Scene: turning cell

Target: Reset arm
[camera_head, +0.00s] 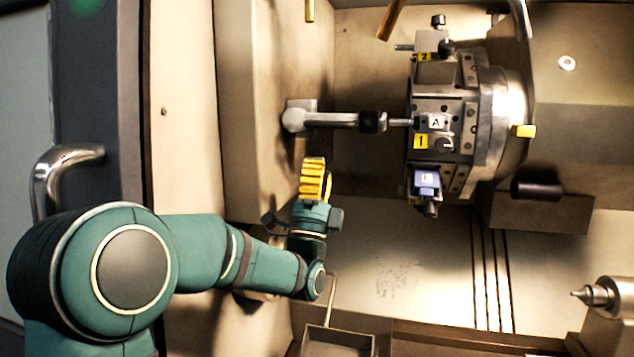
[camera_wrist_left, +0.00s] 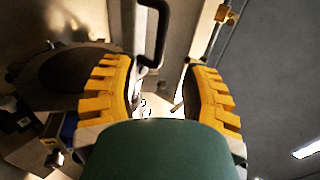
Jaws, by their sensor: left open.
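My left arm comes in from the left in the head view, teal with dark joints. My left gripper (camera_head: 313,180) has yellow fingers and is inside the machine, left of the tool turret (camera_head: 440,130) and apart from it. In the left wrist view its two yellow ribbed fingers (camera_wrist_left: 160,95) stand wide apart, with nothing between them. My right gripper is in neither view.
A grey metal arm (camera_head: 335,119) reaches toward the turret above my gripper. The machine door with a chrome handle (camera_head: 62,170) is at the left. A pointed centre (camera_head: 595,296) is at the lower right. A small open tray (camera_head: 338,341) lies below my wrist.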

